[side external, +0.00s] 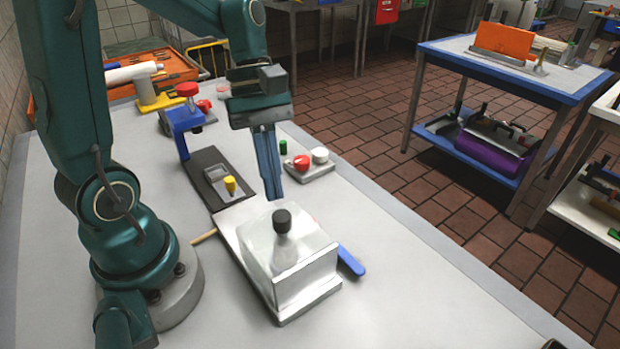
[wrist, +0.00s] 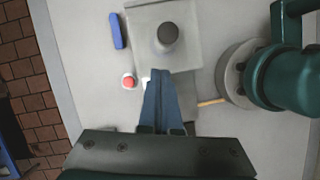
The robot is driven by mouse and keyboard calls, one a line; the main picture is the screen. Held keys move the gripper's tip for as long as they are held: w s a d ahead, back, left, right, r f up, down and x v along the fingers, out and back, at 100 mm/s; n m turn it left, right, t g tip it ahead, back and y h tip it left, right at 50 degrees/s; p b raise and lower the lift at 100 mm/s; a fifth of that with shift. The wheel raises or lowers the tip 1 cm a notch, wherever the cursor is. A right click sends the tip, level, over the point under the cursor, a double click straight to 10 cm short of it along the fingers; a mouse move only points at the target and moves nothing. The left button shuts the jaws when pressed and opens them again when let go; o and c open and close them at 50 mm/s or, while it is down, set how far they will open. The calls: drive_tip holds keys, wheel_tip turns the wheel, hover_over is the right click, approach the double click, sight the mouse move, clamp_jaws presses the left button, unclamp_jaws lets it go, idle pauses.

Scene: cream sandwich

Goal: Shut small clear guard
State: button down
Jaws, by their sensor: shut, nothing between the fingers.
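In the side external view, a small clear piece (side external: 214,174) with a yellow knob (side external: 230,185) sits on a dark base plate (side external: 207,160), below a blue press-like stand (side external: 184,122) with a red top. A larger clear box-like cover (side external: 300,262) with a black knob (side external: 282,222) stands on a pale plate nearer the camera. In the wrist view this black knob (wrist: 167,33) is beyond my fingertips. My gripper (side external: 272,194) points down, shut and empty, above the bench between the two clear pieces and the red button. My fingers (wrist: 156,74) also show shut in the wrist view.
A small block with a red button (side external: 301,162) and a white one lies right of my gripper. A blue handle (side external: 350,261) lies beside the larger cover. A wooden stick (side external: 204,236) lies left of it. The bench's right side is clear.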

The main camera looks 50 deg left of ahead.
drive_tip(key=a+v, duration=0.1)
drive_tip(key=v, duration=0.8)
drive_tip(key=s+d+r+m+t+y, duration=0.2)
drive_tip(key=s+d+m, duration=0.2)
drive_tip(key=d, duration=0.1)
drive_tip(key=f+m+t, duration=0.1)
drive_tip(key=f+m, duration=0.1)
drive_tip(key=m, duration=0.1)
drive_tip(key=s+f+m+t+y, duration=0.1)
drive_tip(key=f+m+t, duration=0.1)
drive_tip(key=m, duration=0.2)
drive_tip(key=f+m+t+y, duration=0.1)
drive_tip(key=f+m, duration=0.1)
drive_tip(key=m, duration=0.1)
drive_tip(key=shift+s+f+t, duration=0.2)
drive_tip(key=shift+s+t, duration=0.1)
drive_tip(key=shift+s, duration=0.05)
drive_tip(key=shift+w+r+m, duration=0.2)
drive_tip(key=shift+w+m, duration=0.1)
drive_tip(key=shift+m, duration=0.2)
